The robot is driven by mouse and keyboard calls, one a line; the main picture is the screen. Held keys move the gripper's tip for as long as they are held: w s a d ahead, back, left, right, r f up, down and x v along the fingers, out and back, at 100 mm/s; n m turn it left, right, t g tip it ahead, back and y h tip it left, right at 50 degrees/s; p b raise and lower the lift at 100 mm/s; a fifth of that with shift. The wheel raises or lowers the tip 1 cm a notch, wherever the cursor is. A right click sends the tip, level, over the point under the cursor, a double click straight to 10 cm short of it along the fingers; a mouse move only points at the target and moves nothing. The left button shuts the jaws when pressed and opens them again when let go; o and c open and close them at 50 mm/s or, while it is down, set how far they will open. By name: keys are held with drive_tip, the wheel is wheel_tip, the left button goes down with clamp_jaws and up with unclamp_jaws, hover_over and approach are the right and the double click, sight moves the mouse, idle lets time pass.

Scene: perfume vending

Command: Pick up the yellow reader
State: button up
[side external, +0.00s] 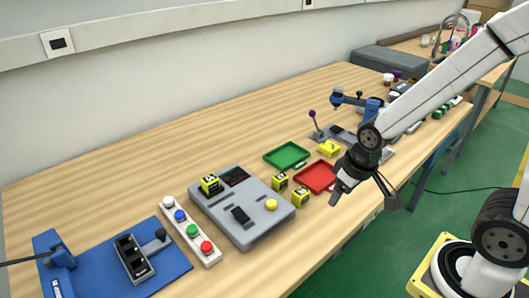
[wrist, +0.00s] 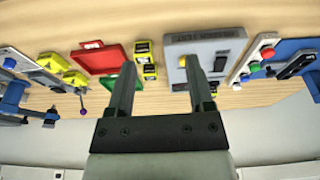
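Several small yellow blocks with dark faces show in the side view, and I cannot tell which is the reader. One yellow block (side external: 210,184) sits on the grey panel (side external: 256,226). Two more, a yellow block (side external: 280,181) and a nearer yellow block (side external: 301,197), stand on the table between the panel and the red tray (side external: 314,178). In the wrist view this pair shows as a block (wrist: 143,47) and another block (wrist: 149,72), between my fingers. My gripper (wrist: 162,70) is open and empty, above the table's near edge at the right of the red tray.
A green tray (side external: 287,155) lies behind the red one, with a yellow piece (side external: 328,147) to its right. A strip of coloured buttons (side external: 190,230) and a blue board (side external: 150,275) lie at the left. A purple-knobbed lever (side external: 313,116) stands behind. Bare table lies along the wall.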

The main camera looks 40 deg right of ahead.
drive_tip(key=o, duration=0.3)
drive_tip(key=g, duration=0.1)
hover_over(210, 178)
drive_tip(key=shift+s+a+f, duration=0.1)
drive_tip(key=shift+s+f, duration=0.15)
drive_tip(key=shift+f, duration=0.6)
drive_tip(key=shift+s+a+f, duration=0.1)
drive_tip(key=shift+s+f, duration=0.1)
drive_tip(key=shift+f, duration=0.65)
drive_tip(key=shift+w+d+f, duration=0.1)
drive_tip(key=shift+w+f, duration=0.05)
drive_tip(key=shift+f, duration=1.15)
drive_tip(key=shift+w+f, duration=0.2)
drive_tip(key=shift+f, duration=1.05)
drive_tip(key=shift+w+d+f, duration=0.1)
drive_tip(key=shift+w+f, duration=0.05)
drive_tip(key=shift+f, duration=1.15)
